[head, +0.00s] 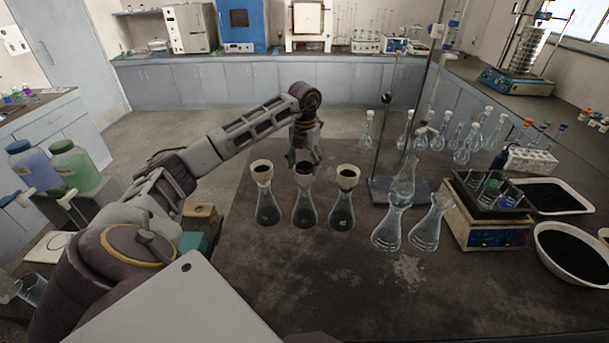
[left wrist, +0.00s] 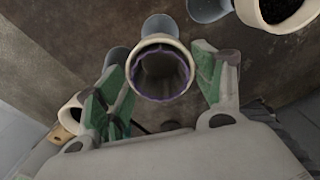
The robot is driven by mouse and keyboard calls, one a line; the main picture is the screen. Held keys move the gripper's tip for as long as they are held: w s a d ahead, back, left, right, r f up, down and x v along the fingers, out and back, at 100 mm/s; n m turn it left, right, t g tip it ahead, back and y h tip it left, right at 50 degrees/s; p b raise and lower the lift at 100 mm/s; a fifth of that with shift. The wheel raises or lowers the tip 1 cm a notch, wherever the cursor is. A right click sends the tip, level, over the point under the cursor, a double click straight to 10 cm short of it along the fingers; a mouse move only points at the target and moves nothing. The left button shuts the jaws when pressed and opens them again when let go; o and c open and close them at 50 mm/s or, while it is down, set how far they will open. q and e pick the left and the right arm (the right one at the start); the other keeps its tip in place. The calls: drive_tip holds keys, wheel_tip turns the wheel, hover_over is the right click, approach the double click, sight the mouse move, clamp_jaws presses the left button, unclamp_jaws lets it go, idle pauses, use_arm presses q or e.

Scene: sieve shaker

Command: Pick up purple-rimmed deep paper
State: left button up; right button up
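The purple-rimmed deep paper (left wrist: 161,72) sits inside a cream funnel in the left wrist view, its thin purple edge showing just inside the funnel's rim. In the head view the middle funnel (head: 304,169) stands in the neck of a conical flask (head: 304,211), directly below my left gripper (head: 304,152); the paper is not clear there. In the left wrist view my left gripper (left wrist: 160,80) is open, with one green-padded finger on each side of the funnel and a small gap to each. My right gripper is not in view.
Two similar flasks with dark-filled funnels stand close by, at left (head: 266,211) and right (head: 342,212). A retort stand (head: 386,135), clear glass flasks (head: 391,230) and a hotplate-like device (head: 487,232) stand to the right. The front of the dark bench is clear.

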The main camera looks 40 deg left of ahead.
use_arm(q)
drive_tip(key=shift+s, duration=0.15)
drive_tip(key=c, duration=0.5)
drive_tip(key=shift+d+f, duration=0.1)
drive_tip(key=shift+d, duration=0.05)
drive_tip(key=shift+w+r, duration=0.2)
drive_tip(key=shift+r, duration=4.95)
drive_tip(key=shift+s+a, duration=0.1)
drive_tip(key=shift+a, duration=0.1)
